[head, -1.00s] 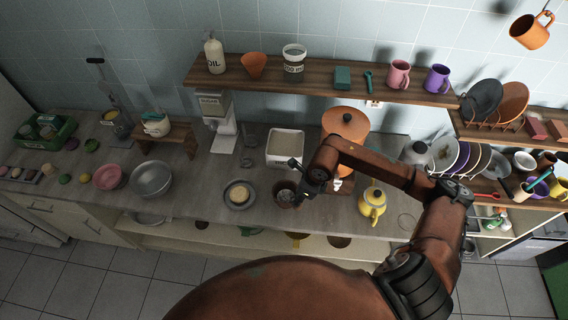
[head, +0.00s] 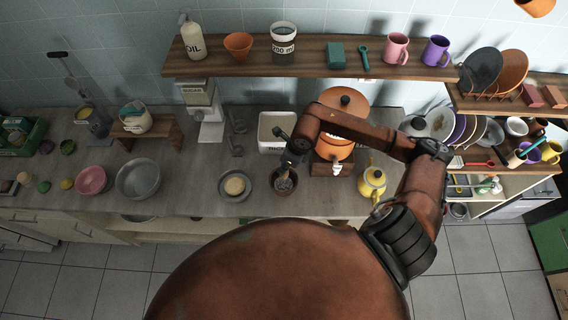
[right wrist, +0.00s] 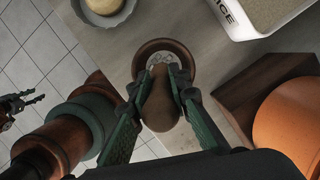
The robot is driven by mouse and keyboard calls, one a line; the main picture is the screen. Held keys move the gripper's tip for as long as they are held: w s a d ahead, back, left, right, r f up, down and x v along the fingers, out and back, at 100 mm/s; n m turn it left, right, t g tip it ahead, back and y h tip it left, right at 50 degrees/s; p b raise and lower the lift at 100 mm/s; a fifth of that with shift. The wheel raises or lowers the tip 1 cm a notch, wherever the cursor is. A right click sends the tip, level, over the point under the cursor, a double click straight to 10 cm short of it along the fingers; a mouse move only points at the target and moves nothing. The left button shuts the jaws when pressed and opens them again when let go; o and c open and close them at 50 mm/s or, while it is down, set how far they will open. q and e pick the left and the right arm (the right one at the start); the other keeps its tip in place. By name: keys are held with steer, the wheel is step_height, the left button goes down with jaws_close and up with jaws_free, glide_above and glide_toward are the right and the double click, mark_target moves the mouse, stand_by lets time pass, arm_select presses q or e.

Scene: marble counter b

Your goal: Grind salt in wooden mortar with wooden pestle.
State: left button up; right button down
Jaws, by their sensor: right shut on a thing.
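The wooden mortar (head: 275,185) stands on the counter near its front edge; it also shows in the right wrist view (right wrist: 139,69). Pale salt (right wrist: 163,59) lies in its bowl. My right gripper (head: 287,170) is over the mortar. In the right wrist view its green fingers (right wrist: 160,88) are shut on the brown wooden pestle (right wrist: 160,108). The pestle's far end points into the mortar; whether it touches the salt is hidden. My left gripper (right wrist: 25,104) shows at the left of the right wrist view, empty, its fingers looking apart.
A grey dish with a round yellowish item (head: 235,186) is left of the mortar. A white rice container (head: 270,130) is behind. An orange pot (head: 335,148) on a wooden stand and a yellow teapot (head: 372,182) are to the right. A shelf (head: 300,66) runs above.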

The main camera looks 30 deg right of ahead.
mark_target(284, 177)
steer(key=shift+f, duration=0.45)
step_height(284, 177, down, 2)
steer(key=shift+b, duration=0.8)
steer(key=shift+f+b, duration=0.3)
steer(key=shift+f, duration=0.05)
steer(key=shift+f+b, duration=0.3)
steer(key=shift+f, duration=0.05)
step_height(284, 177, down, 2)
steer(key=shift+f+b, duration=0.2)
steer(key=shift+b, duration=0.95)
steer(key=shift+f, duration=0.3)
arm_select(q)
step_height(284, 177, down, 6)
steer(key=w, duration=0.3)
steer(key=shift+r+b, duration=0.15)
steer(key=shift+b, duration=0.15)
steer(key=shift+s+f+b, duration=0.2)
steer(key=shift+f+b, duration=0.3)
arm_select(e)
steer(key=shift+f, duration=0.5)
steer(key=shift+s, duration=0.15)
